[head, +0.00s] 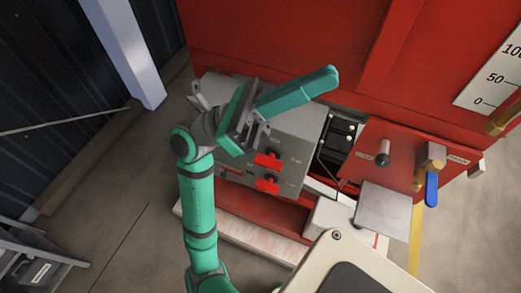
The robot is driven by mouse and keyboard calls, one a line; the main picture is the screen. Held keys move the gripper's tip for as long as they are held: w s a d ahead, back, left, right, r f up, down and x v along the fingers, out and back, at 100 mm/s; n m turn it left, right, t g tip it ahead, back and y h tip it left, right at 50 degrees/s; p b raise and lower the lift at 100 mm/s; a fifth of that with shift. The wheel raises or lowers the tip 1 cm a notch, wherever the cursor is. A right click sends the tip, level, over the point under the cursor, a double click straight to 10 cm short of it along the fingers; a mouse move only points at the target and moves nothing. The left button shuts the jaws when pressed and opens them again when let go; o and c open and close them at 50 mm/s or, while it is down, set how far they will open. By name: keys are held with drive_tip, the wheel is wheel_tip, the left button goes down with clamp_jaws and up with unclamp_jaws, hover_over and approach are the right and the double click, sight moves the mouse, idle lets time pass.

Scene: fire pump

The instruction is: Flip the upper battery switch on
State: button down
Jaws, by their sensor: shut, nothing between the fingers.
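The grey battery panel (299,125) carries two red switches, one above the other. The upper battery switch (268,160) is a red handle turned roughly crosswise. The lower red switch (267,184) lies just below it in a similar pose. Their labels are too small to read. My teal gripper (329,79) is shut and empty. Its long fingers point up and right over the panel's top edge, apart from the upper switch. The wrist and gripper body hide the panel's upper left part.
A red cabinet (280,40) stands behind. To the right are a red plate (400,150) with a black knob, a blue-handled valve (431,188) and a grey box (382,209). A pale post (125,50) stands at left. The floor at left is partly clear.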

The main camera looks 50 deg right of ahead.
drive_tip(key=s+d+f+m+t+y, duration=0.1)
drive_tip(key=s+d+m+t+y, duration=0.1)
drive_tip(key=s+y, duration=0.1)
drive_tip(key=m+t+y, duration=0.3)
drive_tip(key=t+y, duration=0.8)
drive_tip(key=t, duration=0.8)
hover_over(261, 159)
wheel_tip(261, 159, down, 14)
drive_tip(key=shift+r, duration=0.2)
drive_tip(key=shift+f, duration=0.15)
wheel_tip(261, 159, down, 14)
drive_tip(key=shift+r, duration=0.1)
